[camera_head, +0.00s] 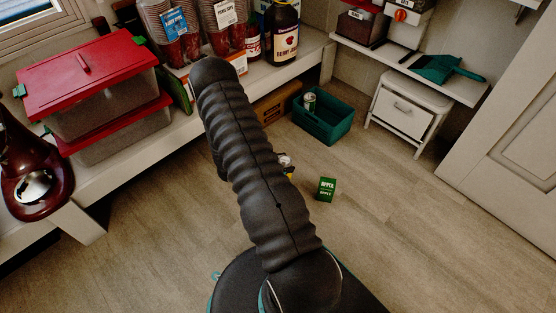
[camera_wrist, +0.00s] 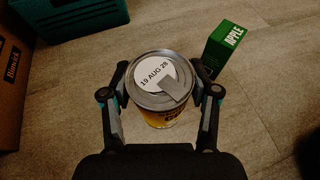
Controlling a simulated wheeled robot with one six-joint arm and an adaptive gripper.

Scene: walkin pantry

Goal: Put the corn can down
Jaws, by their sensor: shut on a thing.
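The corn can (camera_wrist: 160,82) is upright in the wrist view, with a silver lid, a white "19 AUG 28" sticker and a yellow label whose text is only partly visible. My gripper (camera_wrist: 163,90) is shut on it, one finger on each side. In the head view, a small part of the can (camera_head: 290,171) shows beside my arm, low over the wooden floor (camera_head: 380,215). My arm hides most of the gripper there. I cannot tell whether the can's base touches the floor.
A green apple box (camera_head: 326,189) stands on the floor close to the can's right. A teal crate (camera_head: 327,136) with a can inside and a cardboard box (camera_head: 277,105) lie beyond. Floor at right is clear.

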